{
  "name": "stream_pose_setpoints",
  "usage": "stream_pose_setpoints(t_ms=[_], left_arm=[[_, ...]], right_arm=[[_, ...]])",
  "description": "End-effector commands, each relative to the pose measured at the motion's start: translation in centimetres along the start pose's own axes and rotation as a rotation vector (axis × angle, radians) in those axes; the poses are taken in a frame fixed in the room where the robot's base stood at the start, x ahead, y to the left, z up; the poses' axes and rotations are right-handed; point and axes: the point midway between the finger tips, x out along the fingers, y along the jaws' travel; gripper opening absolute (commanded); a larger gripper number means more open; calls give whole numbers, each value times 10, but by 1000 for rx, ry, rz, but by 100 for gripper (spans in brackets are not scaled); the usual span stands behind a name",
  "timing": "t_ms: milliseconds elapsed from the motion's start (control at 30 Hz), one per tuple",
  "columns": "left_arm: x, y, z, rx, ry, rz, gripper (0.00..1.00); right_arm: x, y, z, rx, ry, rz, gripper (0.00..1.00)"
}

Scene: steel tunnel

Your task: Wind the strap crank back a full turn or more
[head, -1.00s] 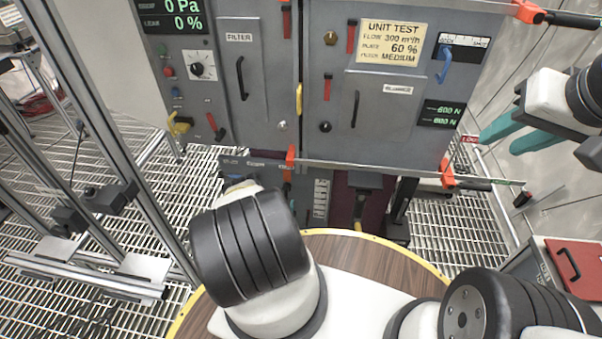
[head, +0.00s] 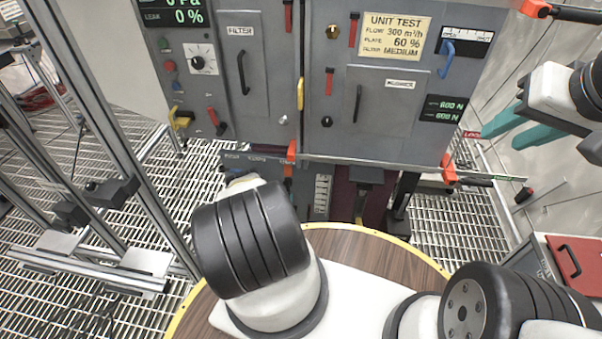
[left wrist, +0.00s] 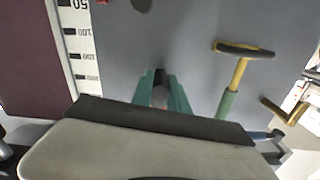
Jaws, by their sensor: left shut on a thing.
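In the left wrist view the two teal fingers of my left gripper (left wrist: 163,92) are close together, shut on a small dark part that looks like the knob of the strap crank (left wrist: 160,76). The rest of the crank is hidden by the fingers and the gripper body, so its angle cannot be told. In the head view my left gripper is hidden behind my own arm, in front of the lower cabinet. My right gripper (head: 500,142) is open and empty at the right, its teal fingers apart, away from the cabinet.
A grey cabinet (head: 390,130) with levers, doors and displays fills the back. In the left wrist view a yellow handle with a dark bar (left wrist: 238,75), a brass bent rod (left wrist: 285,110) and a white scale (left wrist: 82,45) are nearby. A metal frame (head: 105,130) stands left.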

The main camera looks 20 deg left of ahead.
Motion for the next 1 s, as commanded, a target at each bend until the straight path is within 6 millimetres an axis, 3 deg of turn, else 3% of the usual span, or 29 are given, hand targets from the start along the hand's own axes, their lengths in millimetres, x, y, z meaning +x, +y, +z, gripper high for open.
stream_pose_setpoints(t_ms=[1000], left_arm=[[0, 34, -27, -927, 2, 0, 0]], right_arm=[[0, 0, 0, 0, 0, 0, 36]])
